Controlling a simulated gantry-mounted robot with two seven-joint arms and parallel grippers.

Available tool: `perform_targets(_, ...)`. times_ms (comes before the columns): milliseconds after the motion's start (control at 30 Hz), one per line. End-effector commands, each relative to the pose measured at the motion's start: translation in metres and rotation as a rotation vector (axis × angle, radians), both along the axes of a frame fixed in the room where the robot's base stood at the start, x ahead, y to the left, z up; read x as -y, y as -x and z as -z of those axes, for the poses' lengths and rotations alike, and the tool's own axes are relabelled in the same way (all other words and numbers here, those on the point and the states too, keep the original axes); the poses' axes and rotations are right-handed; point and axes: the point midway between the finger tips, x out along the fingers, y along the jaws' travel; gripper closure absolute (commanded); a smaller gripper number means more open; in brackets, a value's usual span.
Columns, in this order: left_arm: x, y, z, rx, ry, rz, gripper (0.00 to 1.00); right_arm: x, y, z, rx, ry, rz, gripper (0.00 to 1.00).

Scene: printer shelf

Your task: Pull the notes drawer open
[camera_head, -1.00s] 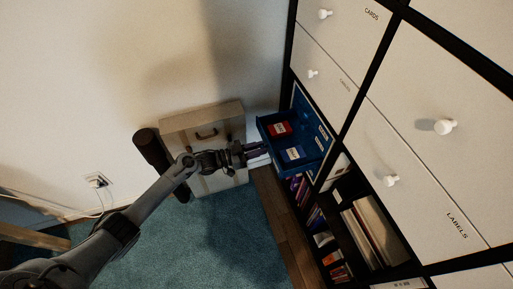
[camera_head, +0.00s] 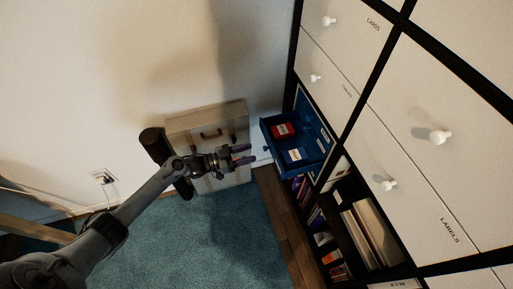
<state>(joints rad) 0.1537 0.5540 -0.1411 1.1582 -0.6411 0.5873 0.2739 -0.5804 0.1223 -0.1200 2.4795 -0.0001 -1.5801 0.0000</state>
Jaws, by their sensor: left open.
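A blue drawer (camera_head: 275,151) stands pulled out from the dark shelf unit, near the middle of the view. Its front faces left and has a small knob (camera_head: 266,149). A red labelled item (camera_head: 283,130) and a blue labelled item (camera_head: 296,155) lie in it. My left gripper (camera_head: 246,154) is open and empty, just left of the drawer front, with a small gap between its fingertips and the knob. I cannot read any label naming the drawer. My right gripper is not in view.
White drawers with round knobs, one marked LABELS (camera_head: 452,230), fill the right side. Books (camera_head: 306,195) stand in the open shelf below the blue drawer. A beige case (camera_head: 207,121) with a handle stands against the wall behind my left gripper. Blue carpet (camera_head: 215,240) is clear.

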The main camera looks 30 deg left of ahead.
Motion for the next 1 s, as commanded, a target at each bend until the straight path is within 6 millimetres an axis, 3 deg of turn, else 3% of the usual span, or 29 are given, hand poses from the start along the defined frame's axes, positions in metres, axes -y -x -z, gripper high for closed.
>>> perform_targets(300, -0.028, 0.033, -0.001, -0.002, -0.001, 0.0, 0.52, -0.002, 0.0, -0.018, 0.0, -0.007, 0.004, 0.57)
perform_targets(1000, -0.033, 0.045, 0.0, -0.013, 0.0, 0.0, 0.52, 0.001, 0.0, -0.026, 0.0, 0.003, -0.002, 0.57)
